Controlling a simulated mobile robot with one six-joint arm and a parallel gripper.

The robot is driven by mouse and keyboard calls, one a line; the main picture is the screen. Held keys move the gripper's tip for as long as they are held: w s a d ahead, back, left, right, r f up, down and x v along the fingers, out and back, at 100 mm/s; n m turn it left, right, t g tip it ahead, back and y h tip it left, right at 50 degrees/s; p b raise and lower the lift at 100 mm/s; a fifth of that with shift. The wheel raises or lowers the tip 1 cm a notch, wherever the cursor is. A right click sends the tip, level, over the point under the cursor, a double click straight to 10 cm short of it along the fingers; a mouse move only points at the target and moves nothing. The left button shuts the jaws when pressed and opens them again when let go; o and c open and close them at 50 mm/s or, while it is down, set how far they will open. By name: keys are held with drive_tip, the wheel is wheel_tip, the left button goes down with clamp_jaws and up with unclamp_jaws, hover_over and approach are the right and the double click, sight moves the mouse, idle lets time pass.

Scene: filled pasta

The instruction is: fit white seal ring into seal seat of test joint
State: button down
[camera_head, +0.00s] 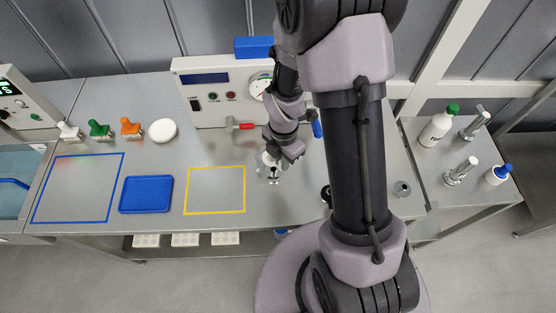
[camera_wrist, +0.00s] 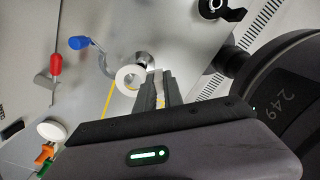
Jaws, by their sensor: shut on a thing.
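The white seal ring (camera_wrist: 130,78) shows nearly face-on in the wrist view, with its hole visible, at the tips of my gripper (camera_wrist: 157,84). My gripper is shut on the ring; the exact contact is hard to make out. A shiny metal fitting (camera_wrist: 145,60), which looks like part of the test joint, is right behind the ring. I cannot tell whether they touch, and the seal seat is not clearly visible. In the head view my gripper (camera_head: 272,163) points down over metal parts (camera_head: 273,180) on the bench, right of the yellow outline.
A control box (camera_head: 215,95) with a red-handled valve (camera_head: 243,126) stands behind my gripper. A blue tray (camera_head: 146,194), a white disc (camera_head: 162,131) and coloured stamp-like tools (camera_head: 101,129) are at left. The yellow outlined area (camera_head: 215,169) is empty. Bottles (camera_head: 437,126) stand on the right table.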

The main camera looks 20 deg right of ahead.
drive_tip(key=shift+s+d, duration=0.15)
drive_tip(key=shift+d, duration=0.05)
wheel_tip(320, 180, down, 6)
drive_tip(key=b, duration=0.5)
drive_tip(key=shift+r, duration=0.1)
drive_tip(key=shift+f+b, duration=1.3)
drive_tip(key=shift+f, duration=0.25)
idle(1.7)
drive_tip(key=c, duration=1.1)
unclamp_jaws()
drive_tip(key=shift+c, duration=0.2)
